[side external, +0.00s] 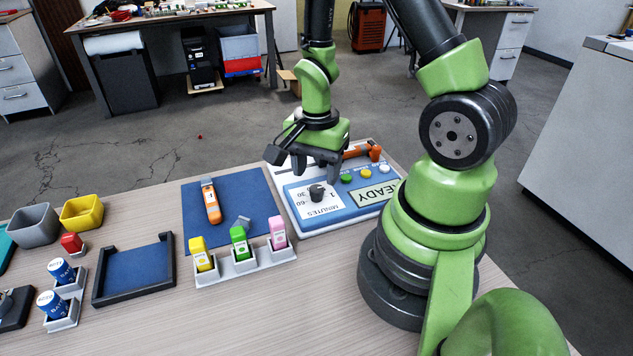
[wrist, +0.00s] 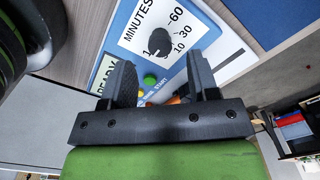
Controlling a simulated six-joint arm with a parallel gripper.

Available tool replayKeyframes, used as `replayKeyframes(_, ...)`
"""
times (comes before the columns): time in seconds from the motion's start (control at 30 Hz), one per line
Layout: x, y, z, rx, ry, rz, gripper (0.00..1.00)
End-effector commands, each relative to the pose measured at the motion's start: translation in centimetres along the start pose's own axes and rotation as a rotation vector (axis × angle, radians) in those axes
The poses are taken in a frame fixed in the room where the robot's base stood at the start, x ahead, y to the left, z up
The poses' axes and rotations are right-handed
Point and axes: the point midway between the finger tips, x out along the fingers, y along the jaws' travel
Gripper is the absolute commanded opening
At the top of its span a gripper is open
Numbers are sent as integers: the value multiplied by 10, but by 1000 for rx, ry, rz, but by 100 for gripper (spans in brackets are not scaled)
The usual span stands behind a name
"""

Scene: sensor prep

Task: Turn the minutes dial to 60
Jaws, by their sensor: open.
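The minutes dial (side external: 317,192) is a dark knob on a white panel of the blue and white control box (side external: 291,205). In the wrist view the dial (wrist: 163,43) has marks 1, 5, 10, 30 and 60 around it. A small pale mark on the knob appears on the side toward 1, but its exact setting is hard to read. My gripper (side external: 317,170) is over the box, just above the dial and apart from it. In the wrist view my gripper (wrist: 159,72) is open and empty, with the dial beyond its fingertips.
The box carries green (side external: 346,178), yellow and white buttons, a READY display (side external: 375,195) and an orange item (side external: 362,151) behind. A blue mat (side external: 237,190) with an orange tool (side external: 211,201) lies left. Colored blocks in holders stand in front of the mat.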

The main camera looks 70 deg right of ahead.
Motion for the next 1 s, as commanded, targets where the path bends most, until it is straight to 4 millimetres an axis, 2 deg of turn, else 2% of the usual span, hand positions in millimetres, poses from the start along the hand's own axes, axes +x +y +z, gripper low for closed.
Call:
replayKeyframes(0.1,17,1,0,0,-1,5,55)
replayKeyframes(0.3,32,0,0,-1,0,0,55)
replayKeyframes(0.67,36,0,0,0,1,-2,55)
replayKeyframes(0.9,35,0,0,0,1,-1,5)
replayKeyframes(1.0,35,0,0,-1,1,-1,5)
